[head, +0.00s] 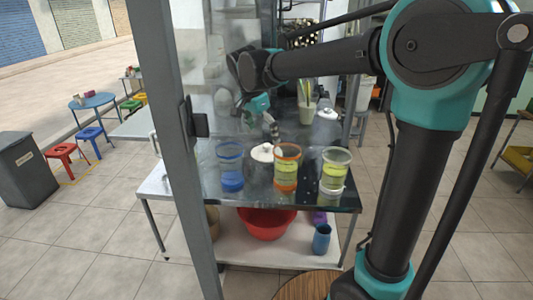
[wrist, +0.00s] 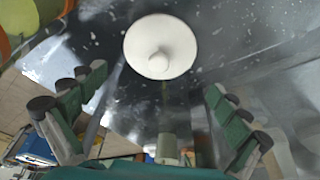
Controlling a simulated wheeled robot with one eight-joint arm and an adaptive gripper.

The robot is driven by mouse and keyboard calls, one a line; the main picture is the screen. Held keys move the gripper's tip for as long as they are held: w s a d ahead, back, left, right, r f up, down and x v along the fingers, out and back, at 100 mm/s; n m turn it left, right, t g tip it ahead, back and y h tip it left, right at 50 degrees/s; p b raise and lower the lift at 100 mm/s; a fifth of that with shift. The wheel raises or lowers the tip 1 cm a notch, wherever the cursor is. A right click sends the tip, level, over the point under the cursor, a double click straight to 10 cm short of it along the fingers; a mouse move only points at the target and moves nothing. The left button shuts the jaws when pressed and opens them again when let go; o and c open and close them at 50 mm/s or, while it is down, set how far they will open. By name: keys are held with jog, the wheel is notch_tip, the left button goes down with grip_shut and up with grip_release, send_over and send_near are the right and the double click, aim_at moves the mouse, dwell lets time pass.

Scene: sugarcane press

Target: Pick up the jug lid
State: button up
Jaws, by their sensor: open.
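A round white lid with a central knob (wrist: 160,47) lies in the upper middle of the wrist view, beyond my fingertips and apart from them. In the head view a white knobbed lid (head: 264,152) shows between the blue-rimmed and orange-rimmed containers, partly hidden by the orange-rimmed one. My gripper (head: 271,128) is just above and behind that lid in the head view. In the wrist view my gripper (wrist: 155,82) has its two fingers spread wide with nothing between them.
The metal table holds a blue-rimmed container (head: 230,167), an orange-rimmed container (head: 286,168) and a green-rimmed container (head: 334,171) along its front. Another white lidded item (head: 327,114) is at the back right. A red basin (head: 266,224) stands on the shelf below. A grey post (head: 175,140) rises at left.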

aim_at(266, 145)
jog(key=shift+x, duration=2.7)
jog(key=shift+s, duration=0.15)
jog(key=shift+c, duration=0.5)
jog(key=c, duration=1.2)
jog(key=shift+c, duration=0.3)
